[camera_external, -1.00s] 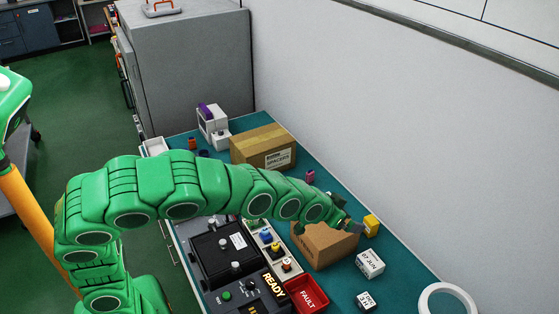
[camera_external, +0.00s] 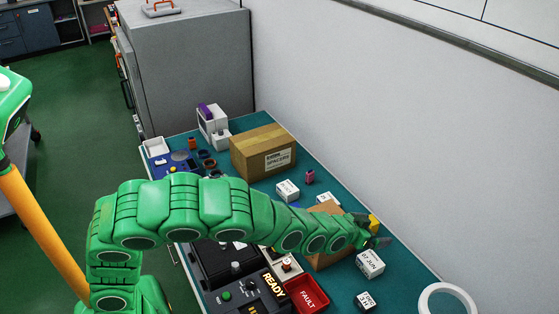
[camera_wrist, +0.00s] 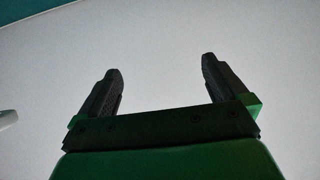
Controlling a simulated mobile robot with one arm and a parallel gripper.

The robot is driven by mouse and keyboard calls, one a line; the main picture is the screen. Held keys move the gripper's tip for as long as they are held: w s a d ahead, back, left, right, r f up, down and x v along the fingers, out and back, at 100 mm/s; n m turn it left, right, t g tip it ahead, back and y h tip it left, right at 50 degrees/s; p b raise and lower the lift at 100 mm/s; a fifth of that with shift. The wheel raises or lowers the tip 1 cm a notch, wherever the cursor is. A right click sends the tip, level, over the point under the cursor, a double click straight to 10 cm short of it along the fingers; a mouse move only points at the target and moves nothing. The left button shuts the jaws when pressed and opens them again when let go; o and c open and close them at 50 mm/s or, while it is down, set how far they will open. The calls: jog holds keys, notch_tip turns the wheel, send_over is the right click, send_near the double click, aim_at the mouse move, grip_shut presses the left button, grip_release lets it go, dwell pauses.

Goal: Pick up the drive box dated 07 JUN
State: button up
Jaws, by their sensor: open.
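The white drive box marked 07 JUN (camera_external: 370,263) sits on the teal bench near its right side, below and left of my gripper's tips in the outside view. My gripper (camera_external: 384,241) is just above it in the picture, fingers pointing right, apart from the box. In the wrist view my gripper (camera_wrist: 160,82) has its two dark fingers wide apart with nothing between them, facing a pale wall. The box does not show in the wrist view.
A smaller white box (camera_external: 365,301), a red FAULT tray (camera_external: 307,294) and a white ring (camera_external: 447,300) are close by. A brown carton (camera_external: 318,263) is partly behind my arm. More white boxes (camera_external: 287,190) and a SPACERS carton (camera_external: 263,152) stand farther back.

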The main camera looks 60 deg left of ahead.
aim_at(367, 263)
notch_tip(367, 263, down, 14)
jog(key=shift+f, duration=0.2)
jog(key=f, duration=0.1)
jog(key=w+f, duration=0.1)
jog(key=f, duration=0.1)
jog(key=shift+f, duration=0.1)
jog(key=shift+x, duration=0.9)
jog(key=shift+c, duration=0.5)
jog(key=c, duration=0.8)
jog(key=shift+o, duration=0.2)
